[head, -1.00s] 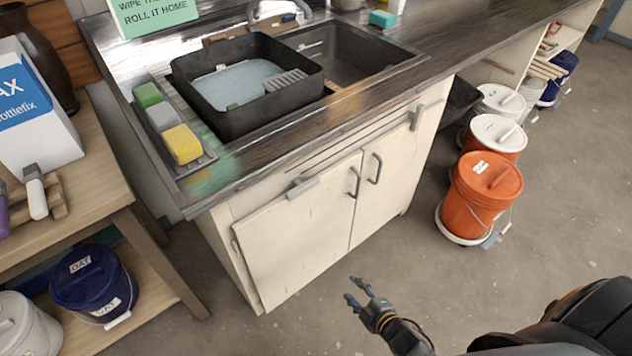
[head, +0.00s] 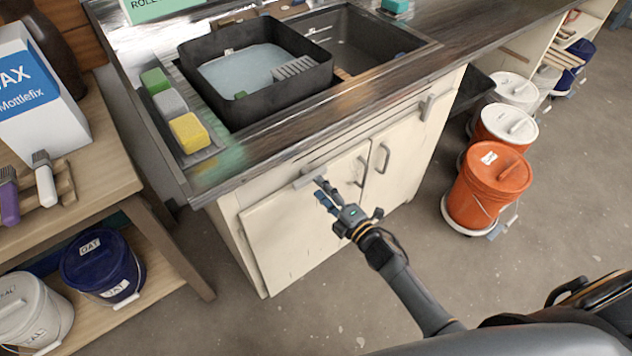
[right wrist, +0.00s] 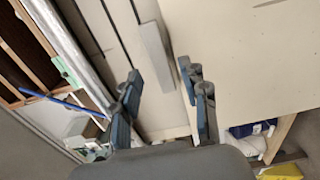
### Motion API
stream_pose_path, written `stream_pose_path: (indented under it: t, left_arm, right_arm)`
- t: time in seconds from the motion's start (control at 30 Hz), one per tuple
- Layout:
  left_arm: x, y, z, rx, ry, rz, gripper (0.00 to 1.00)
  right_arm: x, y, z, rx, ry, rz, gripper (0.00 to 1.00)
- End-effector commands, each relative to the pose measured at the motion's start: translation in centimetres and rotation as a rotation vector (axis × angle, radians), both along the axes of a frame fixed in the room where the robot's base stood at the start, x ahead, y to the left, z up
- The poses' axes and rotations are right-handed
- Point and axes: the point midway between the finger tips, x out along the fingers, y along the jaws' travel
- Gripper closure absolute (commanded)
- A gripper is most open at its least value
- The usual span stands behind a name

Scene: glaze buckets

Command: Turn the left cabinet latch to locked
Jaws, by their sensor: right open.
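The left cabinet latch (head: 309,177) is a grey bar at the top of the left cabinet door (head: 285,235). In the head view it lies nearly level, along the cabinet's top rail. My right gripper (head: 325,191) is open in front of the door, just below and right of the latch. In the right wrist view the latch (right wrist: 157,56) shows as a grey bar ahead, between the open fingers of the right gripper (right wrist: 162,82). I see no clear contact between them. My left gripper is not in view.
A second latch (head: 427,107) sits on the right side of the cabinet front. Two door handles (head: 362,172) (head: 382,158) stand out right of my gripper. The counter edge (head: 345,128) overhangs above. Orange buckets (head: 487,190) stand right; the floor in front is clear.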

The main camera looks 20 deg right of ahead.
Motion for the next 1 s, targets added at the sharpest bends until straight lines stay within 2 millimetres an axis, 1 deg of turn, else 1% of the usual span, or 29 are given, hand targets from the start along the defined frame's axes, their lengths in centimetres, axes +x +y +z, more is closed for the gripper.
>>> stream_pose_path:
  t: [0.03, 0.2, 0.33, 0.57, 0.6, 0.67, 0.7, 0.77, 0.8, 1.0]
  left_arm:
    - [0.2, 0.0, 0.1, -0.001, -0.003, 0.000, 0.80]
    - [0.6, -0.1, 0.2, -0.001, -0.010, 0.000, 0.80]
    - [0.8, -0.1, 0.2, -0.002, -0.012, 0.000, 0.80]
    - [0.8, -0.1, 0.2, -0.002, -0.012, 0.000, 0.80]
    - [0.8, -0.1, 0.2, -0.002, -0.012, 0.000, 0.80]
    - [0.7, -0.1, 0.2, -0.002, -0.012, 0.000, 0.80]
    - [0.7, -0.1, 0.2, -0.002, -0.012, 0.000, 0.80]
    - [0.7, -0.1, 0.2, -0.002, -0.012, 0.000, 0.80]
    - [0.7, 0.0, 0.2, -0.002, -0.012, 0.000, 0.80]
    - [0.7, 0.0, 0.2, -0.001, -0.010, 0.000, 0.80]
  right_arm:
    - [0.9, 0.3, 0.2, 0.001, -0.002, 0.000, 0.56]
    - [2.5, 0.9, 0.0, 0.001, 0.000, 0.000, 0.56]
    - [2.9, 1.1, -0.1, 0.000, 0.002, 0.000, 0.56]
    - [3.0, 1.1, -0.1, 0.001, 0.001, 0.000, 0.56]
    - [3.0, 1.1, -0.1, 0.001, 0.001, 0.000, 0.60]
    - [3.0, 1.1, -0.1, 0.001, 0.001, 0.000, 0.72]
    - [3.0, 1.1, -0.1, 0.001, 0.001, 0.000, 0.80]
    - [2.9, 1.1, -0.1, 0.001, 0.001, 0.000, 0.92]
    - [2.9, 1.1, -0.1, 0.001, 0.001, 0.000, 1.00]
    - [2.9, 1.1, -0.1, 0.004, 0.004, 0.000, 1.00]
